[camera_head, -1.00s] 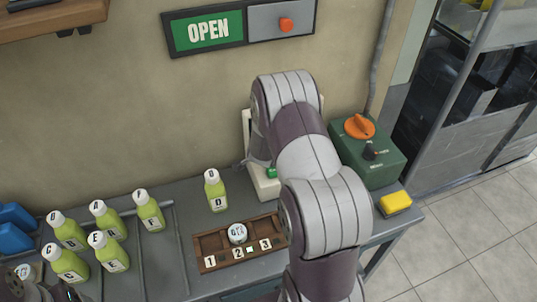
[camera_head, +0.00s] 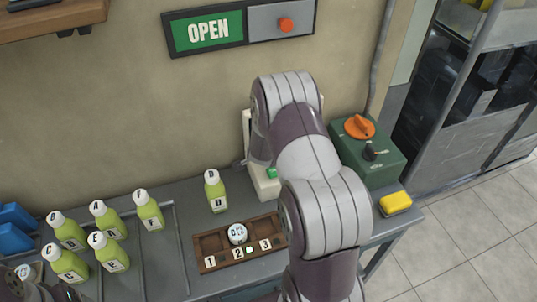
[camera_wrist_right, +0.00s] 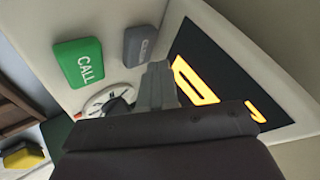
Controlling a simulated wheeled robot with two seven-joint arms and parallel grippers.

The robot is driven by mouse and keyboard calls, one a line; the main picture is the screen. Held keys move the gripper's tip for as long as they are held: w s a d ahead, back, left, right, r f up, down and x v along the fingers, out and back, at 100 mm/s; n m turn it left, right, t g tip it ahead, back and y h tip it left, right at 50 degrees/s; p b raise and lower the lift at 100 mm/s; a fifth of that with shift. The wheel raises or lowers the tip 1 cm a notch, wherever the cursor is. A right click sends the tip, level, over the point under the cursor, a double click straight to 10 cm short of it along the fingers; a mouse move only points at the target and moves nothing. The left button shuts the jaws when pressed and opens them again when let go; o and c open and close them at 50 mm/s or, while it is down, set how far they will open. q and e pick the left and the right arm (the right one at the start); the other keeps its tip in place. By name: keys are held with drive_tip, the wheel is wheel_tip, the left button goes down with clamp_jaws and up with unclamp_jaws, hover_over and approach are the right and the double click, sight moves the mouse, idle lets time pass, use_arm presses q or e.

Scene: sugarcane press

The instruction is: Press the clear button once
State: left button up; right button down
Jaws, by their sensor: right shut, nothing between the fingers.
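The clear button is a grey block (camera_wrist_right: 139,43) with faint lettering, on the pale panel in the right wrist view. A green CALL button (camera_wrist_right: 78,62) sits to its left. My right gripper (camera_wrist_right: 158,78) is shut and empty, with its fingertips just below and right of the grey button. I cannot tell whether they touch the panel or button. In the head view, my right arm hides the right gripper and most of the pale device (camera_head: 265,185); only the green button (camera_head: 271,173) shows beside the arm. My left gripper's fingers are not seen.
A dark display (camera_wrist_right: 225,85) with orange digits lies right of the buttons, and a round dial (camera_wrist_right: 108,100) below them. A green box (camera_head: 375,160) with knobs and a yellow block (camera_head: 395,203) stand right. A numbered wooden tray (camera_head: 208,246) and several green bottles (camera_head: 150,211) stand left.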

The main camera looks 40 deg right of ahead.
drive_tip(key=shift+f, duration=0.1)
idle(0.3)
drive_tip(key=shift+f+b, duration=0.35)
drive_tip(key=shift+b, duration=0.05)
drive_tip(key=shift+f+b, duration=0.45)
drive_tip(key=shift+f, duration=0.1)
idle(0.6)
drive_tip(key=shift+r+p, duration=0.85)
drive_tip(key=shift+r, duration=0.15)
wheel_tip(320, 180, up, 5)
drive_tip(key=p, duration=0.4)
idle(0.3)
